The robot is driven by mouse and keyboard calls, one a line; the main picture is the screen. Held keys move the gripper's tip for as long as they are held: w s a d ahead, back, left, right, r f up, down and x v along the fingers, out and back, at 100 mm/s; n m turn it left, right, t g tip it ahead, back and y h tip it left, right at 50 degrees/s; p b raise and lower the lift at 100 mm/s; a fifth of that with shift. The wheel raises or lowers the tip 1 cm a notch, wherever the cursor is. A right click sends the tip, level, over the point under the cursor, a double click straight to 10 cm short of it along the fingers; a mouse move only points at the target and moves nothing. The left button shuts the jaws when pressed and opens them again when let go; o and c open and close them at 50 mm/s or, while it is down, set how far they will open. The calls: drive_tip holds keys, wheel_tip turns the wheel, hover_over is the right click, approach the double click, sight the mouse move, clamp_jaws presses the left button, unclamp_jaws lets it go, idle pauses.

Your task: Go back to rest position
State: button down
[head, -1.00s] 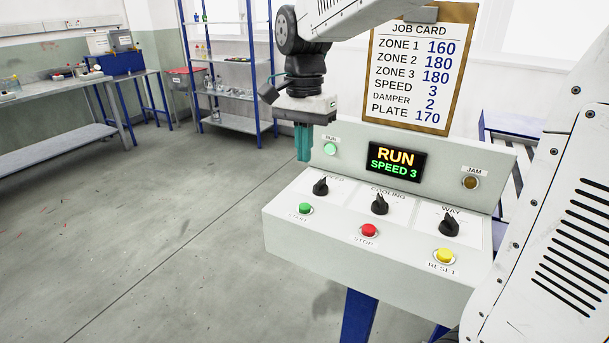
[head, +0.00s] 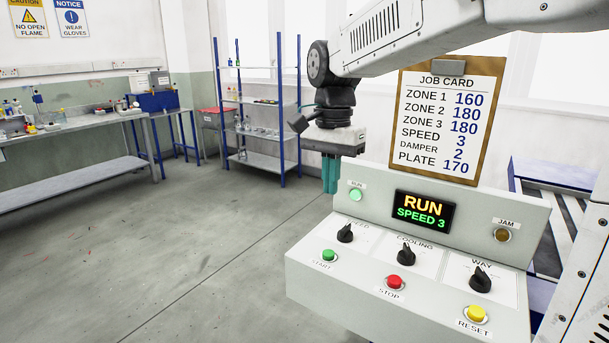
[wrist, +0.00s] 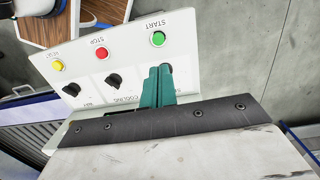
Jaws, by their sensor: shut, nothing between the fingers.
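My gripper (head: 330,173) hangs pointing down at the back left of the control panel (head: 318,285), level with the panel's upper left corner. Its teal fingers are together with nothing between them. In the wrist view my gripper (wrist: 157,84) shows over the panel, apart from the knobs and buttons as far as I can tell. The panel's display (head: 424,211) reads RUN, SPEED 3. The RUN lamp (head: 355,195) is lit green, and the JAM lamp (head: 502,235) is dark amber.
The panel carries green START (head: 328,255), red STOP (head: 395,282) and yellow RESET (head: 477,313) buttons and black knobs. A job card clipboard (head: 453,117) stands behind it. A blue-post shelf (head: 258,131) and a bench (head: 75,120) stand behind at left. The floor at left is open.

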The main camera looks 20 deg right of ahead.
drive_tip(key=s+f+n, duration=0.2)
drive_tip(key=s+n, duration=0.1)
drive_tip(key=s, duration=0.4)
drive_tip(key=s+d+f+n+t, duration=0.1)
drive_tip(key=s+f+n, duration=0.2)
drive_tip(key=s, duration=0.5)
drive_tip(key=s+d+f+n+t, duration=0.1)
drive_tip(key=s+n, duration=0.3)
drive_tip(key=s, duration=0.4)
drive_tip(key=shift+s+f+n, duration=0.2)
drive_tip(key=shift+f+n, duration=0.2)
drive_tip(key=shift+f, duration=0.25)
drive_tip(key=shift+d, duration=0.1)
